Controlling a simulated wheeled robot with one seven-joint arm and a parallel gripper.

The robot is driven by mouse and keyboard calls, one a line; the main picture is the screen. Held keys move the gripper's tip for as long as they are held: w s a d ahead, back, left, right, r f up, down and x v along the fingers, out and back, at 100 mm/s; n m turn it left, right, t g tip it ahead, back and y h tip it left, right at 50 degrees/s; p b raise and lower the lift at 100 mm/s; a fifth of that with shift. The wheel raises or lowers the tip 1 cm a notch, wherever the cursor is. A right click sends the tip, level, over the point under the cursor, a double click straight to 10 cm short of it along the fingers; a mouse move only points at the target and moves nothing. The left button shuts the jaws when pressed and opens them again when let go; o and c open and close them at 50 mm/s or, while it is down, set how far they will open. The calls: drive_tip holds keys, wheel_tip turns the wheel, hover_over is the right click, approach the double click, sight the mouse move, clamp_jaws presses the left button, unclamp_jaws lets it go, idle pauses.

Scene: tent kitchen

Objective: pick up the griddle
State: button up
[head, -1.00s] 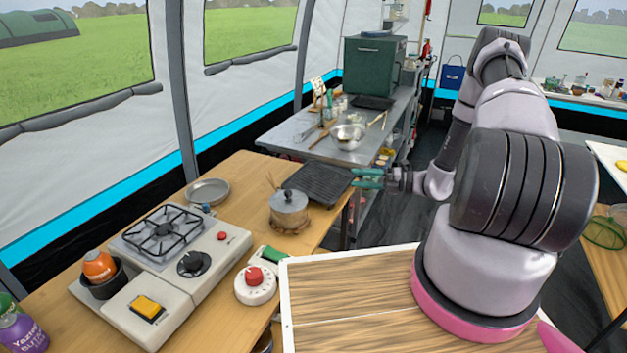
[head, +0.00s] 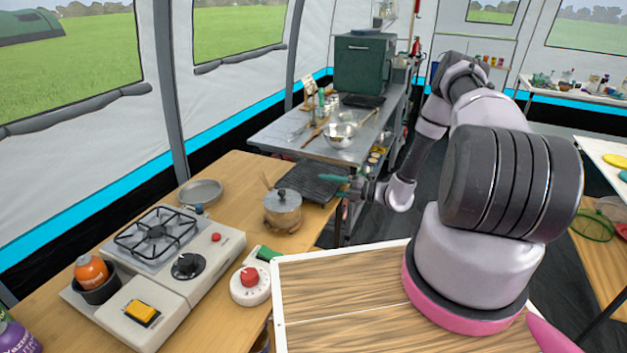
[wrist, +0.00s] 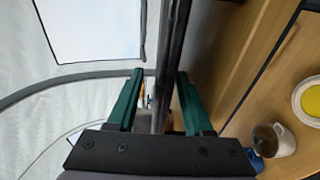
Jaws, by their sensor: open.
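The griddle (head: 300,182) is a dark, ridged, flat plate at the far right corner of the wooden table. My gripper (head: 330,179) has its green fingers at the griddle's right edge in the head view. In the wrist view my gripper (wrist: 160,80) is open, with one finger on each side of a dark strip (wrist: 174,60) that appears to be the griddle seen edge-on.
A lidded pot (head: 283,210) stands just in front of the griddle. A shallow metal pan (head: 200,191) and a gas stove (head: 150,265) are to the left. A steel table (head: 300,137) with a metal bowl (head: 340,136) is behind. Floor is open beyond the table's right edge.

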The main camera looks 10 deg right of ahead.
sight(314, 182)
drive_tip(key=x, duration=0.2)
drive_tip(key=shift+w+a, duration=0.15)
drive_tip(key=shift+a, duration=0.05)
clamp_jaws()
idle(1.2)
